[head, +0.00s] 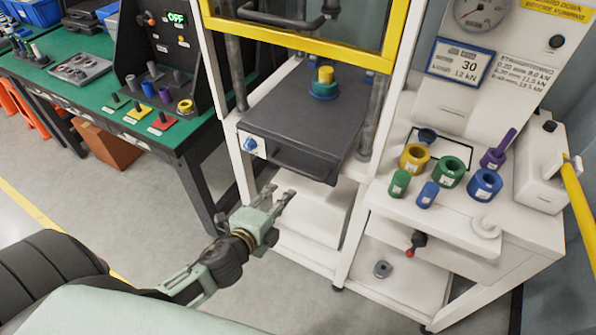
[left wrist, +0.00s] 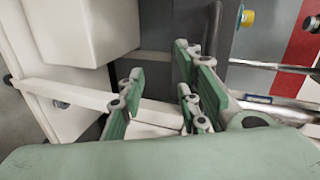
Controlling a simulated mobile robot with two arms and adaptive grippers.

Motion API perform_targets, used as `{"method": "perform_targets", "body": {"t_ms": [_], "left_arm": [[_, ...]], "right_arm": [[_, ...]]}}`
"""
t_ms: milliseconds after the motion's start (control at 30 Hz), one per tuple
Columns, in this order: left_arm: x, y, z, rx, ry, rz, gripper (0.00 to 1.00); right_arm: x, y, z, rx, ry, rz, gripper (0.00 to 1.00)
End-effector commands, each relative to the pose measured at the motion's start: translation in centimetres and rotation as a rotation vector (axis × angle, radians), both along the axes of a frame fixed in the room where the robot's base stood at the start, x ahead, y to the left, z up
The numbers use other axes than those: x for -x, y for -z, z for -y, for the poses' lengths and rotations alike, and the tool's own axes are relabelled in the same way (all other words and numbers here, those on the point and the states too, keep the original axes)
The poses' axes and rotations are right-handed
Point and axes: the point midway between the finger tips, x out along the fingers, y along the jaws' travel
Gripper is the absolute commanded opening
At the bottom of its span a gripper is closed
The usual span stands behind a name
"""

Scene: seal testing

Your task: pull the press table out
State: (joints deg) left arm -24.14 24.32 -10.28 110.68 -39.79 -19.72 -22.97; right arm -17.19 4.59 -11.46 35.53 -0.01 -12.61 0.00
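The press table (head: 310,115) is a dark grey slab in the white press frame, with a bar handle (head: 300,170) along its front edge. A blue-green ring with a yellow piece (head: 325,80) stands on it. My left gripper (head: 279,195) is in front of and below the handle in the head view, apart from it by what shows. Its fingers are spread and empty. In the left wrist view the open fingers (left wrist: 165,98) show near white frame parts, with the dark table (left wrist: 213,30) beyond. My right gripper is not in view.
A yellow-framed guard (head: 300,43) is above the table. To the right, a white bench (head: 455,225) carries several coloured rings and plugs. To the left is a green-topped workbench (head: 85,95) with parts. The floor before the press is clear.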

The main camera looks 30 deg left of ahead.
Motion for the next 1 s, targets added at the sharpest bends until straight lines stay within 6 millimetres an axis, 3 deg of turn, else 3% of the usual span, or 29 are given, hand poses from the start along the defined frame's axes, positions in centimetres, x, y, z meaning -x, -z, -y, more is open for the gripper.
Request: {"method": "perform_targets", "body": {"t_ms": [100, 267, 467, 1000], "left_arm": [[-0.4, -3.9, 0.8, -0.058, 0.038, 0.075, 0.31], [-0.7, -6.1, 1.3, -0.091, 0.057, 0.118, 0.31], [-1.8, -6.2, 1.3, -0.094, 0.058, 0.123, 0.31], [-7.4, -4.9, 1.6, -0.092, 0.058, 0.121, 0.31]], "right_arm": [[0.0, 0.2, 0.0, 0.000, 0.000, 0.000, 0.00], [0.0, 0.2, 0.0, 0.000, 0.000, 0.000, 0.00], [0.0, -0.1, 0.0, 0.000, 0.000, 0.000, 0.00], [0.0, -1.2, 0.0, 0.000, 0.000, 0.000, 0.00]]}}
